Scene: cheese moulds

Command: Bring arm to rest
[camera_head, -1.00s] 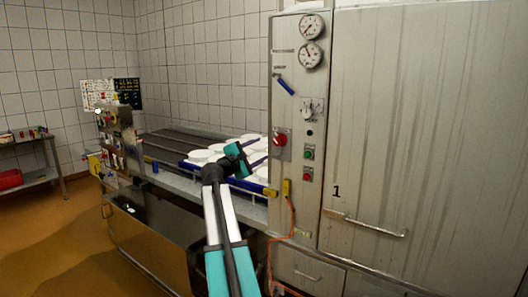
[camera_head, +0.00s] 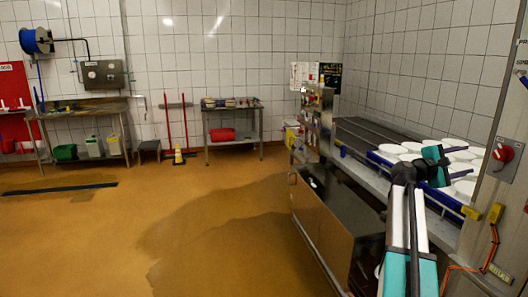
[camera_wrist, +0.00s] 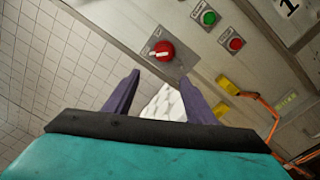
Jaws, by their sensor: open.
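My gripper (camera_head: 456,163) is held above the conveyor table (camera_head: 372,183) at the right of the head view. In the wrist view its two purple fingers (camera_wrist: 158,98) stand apart with nothing between them. Several round white moulds (camera_head: 393,149) lie on the table around and beyond the gripper in the head view. In the wrist view, part of the white moulds (camera_wrist: 165,104) shows beyond the fingers. My teal and white arm reaches up from the bottom right of the head view.
The steel cabinet with a red switch (camera_head: 503,152) stands close on the right; an orange cable (camera_head: 475,268) hangs there. Brown floor (camera_head: 90,240) lies open at left, partly wet. A steel side table (camera_head: 232,112) and sink bench (camera_head: 82,108) line the back wall.

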